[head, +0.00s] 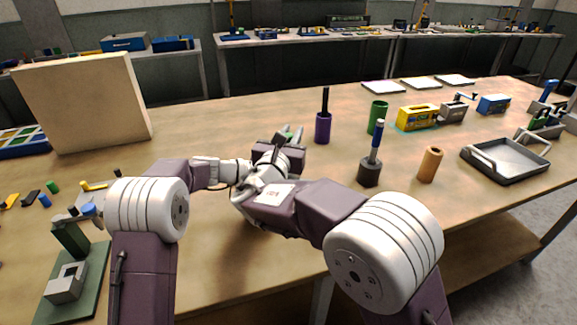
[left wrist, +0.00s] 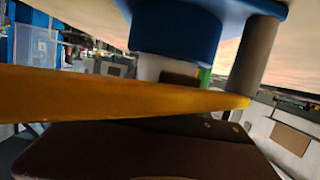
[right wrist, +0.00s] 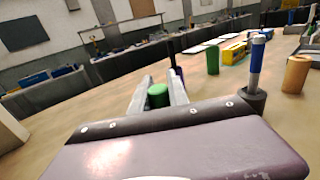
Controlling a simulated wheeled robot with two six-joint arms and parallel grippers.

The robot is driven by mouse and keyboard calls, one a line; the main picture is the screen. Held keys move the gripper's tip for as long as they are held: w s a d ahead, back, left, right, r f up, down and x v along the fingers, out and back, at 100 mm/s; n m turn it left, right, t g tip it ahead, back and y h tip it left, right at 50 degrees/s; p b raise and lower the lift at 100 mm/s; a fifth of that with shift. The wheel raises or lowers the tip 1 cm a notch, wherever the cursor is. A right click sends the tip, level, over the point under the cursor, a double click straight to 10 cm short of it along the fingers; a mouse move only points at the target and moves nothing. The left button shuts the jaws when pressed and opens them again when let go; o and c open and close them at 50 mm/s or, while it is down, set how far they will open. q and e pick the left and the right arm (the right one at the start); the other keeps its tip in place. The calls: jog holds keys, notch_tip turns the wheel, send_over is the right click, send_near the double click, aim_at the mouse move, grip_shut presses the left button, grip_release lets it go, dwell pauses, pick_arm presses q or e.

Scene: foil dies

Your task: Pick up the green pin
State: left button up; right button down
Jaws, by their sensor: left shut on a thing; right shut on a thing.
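The green pin (right wrist: 158,96) is a short green cylinder. In the right wrist view it stands between the two grey fingers of my right gripper (right wrist: 158,88), which is shut on it. In the head view my right gripper (head: 286,134) is near the middle of the table, with a little green between its fingers.
A purple cylinder with a black rod (head: 323,128), a green cylinder (head: 377,117), a blue-handled tool (head: 370,172) and a tan cylinder (head: 430,164) stand to the right. A grey tray (head: 506,174) lies beyond them. A beige panel (head: 85,104) stands at left.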

dwell(0.3)
notch_tip(320, 180, up, 18)
dwell(0.3)
pick_arm(q)
jog(key=o, duration=1.7)
